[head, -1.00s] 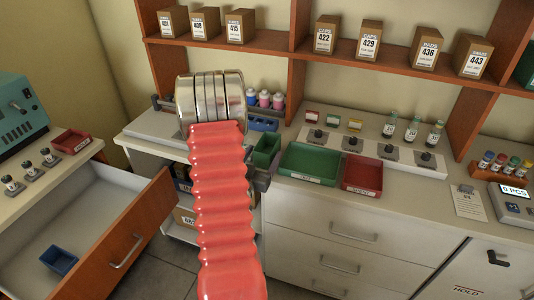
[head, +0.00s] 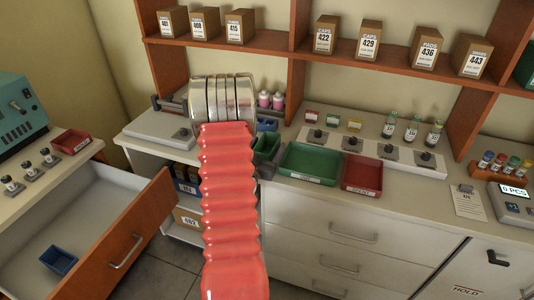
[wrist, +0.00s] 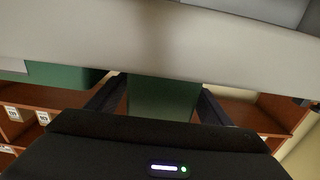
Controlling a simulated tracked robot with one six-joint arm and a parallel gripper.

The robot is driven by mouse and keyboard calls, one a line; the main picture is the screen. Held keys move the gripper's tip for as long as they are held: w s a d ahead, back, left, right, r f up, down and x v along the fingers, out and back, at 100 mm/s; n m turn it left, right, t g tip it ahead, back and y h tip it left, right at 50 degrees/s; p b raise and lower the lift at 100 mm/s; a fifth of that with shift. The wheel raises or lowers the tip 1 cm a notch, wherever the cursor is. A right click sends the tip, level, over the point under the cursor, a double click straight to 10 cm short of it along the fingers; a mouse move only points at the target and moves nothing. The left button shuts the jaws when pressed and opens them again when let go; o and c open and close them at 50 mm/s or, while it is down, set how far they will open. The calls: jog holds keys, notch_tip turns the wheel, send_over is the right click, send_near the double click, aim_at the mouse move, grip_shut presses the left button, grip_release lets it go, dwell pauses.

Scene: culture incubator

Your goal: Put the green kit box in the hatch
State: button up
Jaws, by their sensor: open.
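A small green box (head: 267,146) stands at the counter's left end, beside the wide green tray; I take it for the kit box. In the wrist view a green face (wrist: 163,100) shows between my two dark fingers. My gripper (wrist: 160,98) is open around it, and I cannot tell whether the fingers touch it. In the head view my red arm and metal wrist hide most of my gripper. A white door marked HOLD (head: 467,291) with a black handle is at the lower right; I cannot tell whether it is the hatch.
A green tray (head: 310,178) and a red tray (head: 362,189) lie on the counter right of the box. Vials (head: 412,130) stand behind. An open drawer (head: 95,205) juts out at the left. Labelled cartons (head: 370,40) fill the shelf above.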

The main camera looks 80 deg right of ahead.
dwell(0.3)
jog(key=c, duration=1.3)
jog(key=shift+r, duration=0.15)
jog(key=shift+r, duration=4.9)
